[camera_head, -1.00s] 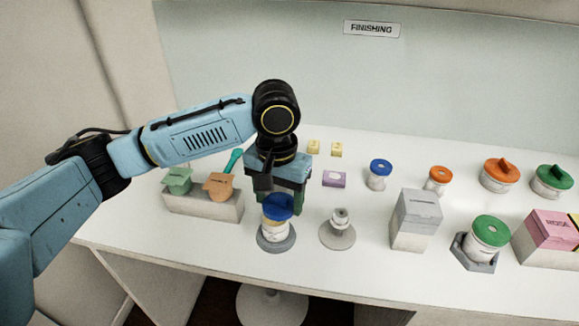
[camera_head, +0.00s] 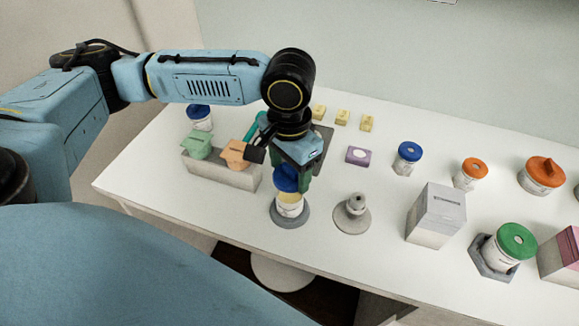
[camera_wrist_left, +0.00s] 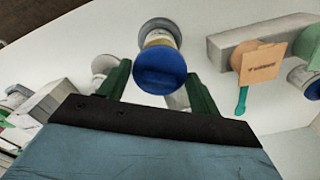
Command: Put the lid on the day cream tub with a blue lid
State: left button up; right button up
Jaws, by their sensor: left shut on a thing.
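The blue lid (camera_head: 286,180) is between the fingers of my left gripper (camera_head: 294,172), which is shut on it. The white day cream tub (camera_head: 290,206) stands upright under the lid on a round grey base (camera_head: 292,220). The lid lines up closely over the tub's top; I cannot tell whether they touch. In the left wrist view the blue lid (camera_wrist_left: 161,72) shows between the green fingers and hides part of the tub (camera_wrist_left: 159,38). My right gripper is not in view.
A round grey stand (camera_head: 352,216) is just right of the tub. A grey block (camera_head: 222,172) with green and orange pieces is to the left. Another blue-lidded tub (camera_head: 408,160), a grey box (camera_head: 435,213) and a green-lidded tub (camera_head: 512,246) stand to the right.

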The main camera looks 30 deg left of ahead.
pick_arm(q)
jog(key=shift+f+b, duration=1.3)
jog(key=shift+b, duration=0.35)
jog(key=shift+f, duration=0.85)
jog(key=shift+p, duration=1.6)
jog(key=shift+f+p, duration=0.6)
jog(key=shift+p, duration=1.2)
dwell(0.6)
jog(key=o, duration=1.3)
jog(key=shift+c, duration=0.2)
